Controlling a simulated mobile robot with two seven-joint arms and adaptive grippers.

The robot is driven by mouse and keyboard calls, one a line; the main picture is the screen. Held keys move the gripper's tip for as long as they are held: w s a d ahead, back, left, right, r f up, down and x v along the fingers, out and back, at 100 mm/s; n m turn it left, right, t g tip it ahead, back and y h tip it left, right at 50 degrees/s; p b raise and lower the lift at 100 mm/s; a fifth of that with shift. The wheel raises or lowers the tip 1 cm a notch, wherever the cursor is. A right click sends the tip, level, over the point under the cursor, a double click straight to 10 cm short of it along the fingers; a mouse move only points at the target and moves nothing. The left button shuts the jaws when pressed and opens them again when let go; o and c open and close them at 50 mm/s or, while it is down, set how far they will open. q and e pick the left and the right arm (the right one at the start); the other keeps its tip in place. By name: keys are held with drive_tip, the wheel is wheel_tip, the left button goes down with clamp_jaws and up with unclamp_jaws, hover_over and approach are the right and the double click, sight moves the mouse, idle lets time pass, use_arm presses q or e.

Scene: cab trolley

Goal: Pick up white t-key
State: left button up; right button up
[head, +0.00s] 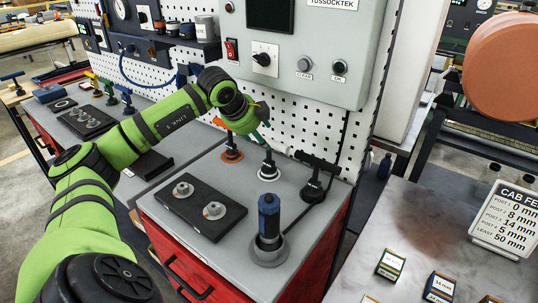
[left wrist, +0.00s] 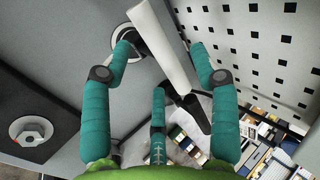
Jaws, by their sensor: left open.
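The white t-key (head: 268,158) stands upright in its round base on the grey top of the red trolley, near the pegboard. Its upper part is partly hidden by my left gripper (head: 262,138) in the head view. In the left wrist view my left gripper (left wrist: 165,85) has its teal fingers spread wide. My right gripper is in neither view.
An orange t-key (head: 231,148) stands just left and a black t-key (head: 314,180) just right. A blue-handled tool (head: 269,218) stands in front. A black tray (head: 200,208) with two metal pieces lies at left. The pegboard (head: 300,135) rises close behind.

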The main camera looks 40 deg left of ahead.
sight(269, 157)
use_arm(q)
drive_tip(key=p+x, duration=0.2)
drive_tip(key=x, duration=0.2)
drive_tip(key=shift+w+a+f, duration=0.1)
drive_tip(key=shift+f, duration=0.3)
drive_tip(key=shift+w+f, duration=0.2)
drive_tip(key=shift+f, duration=0.1)
drive_tip(key=shift+c, duration=0.8)
clamp_jaws()
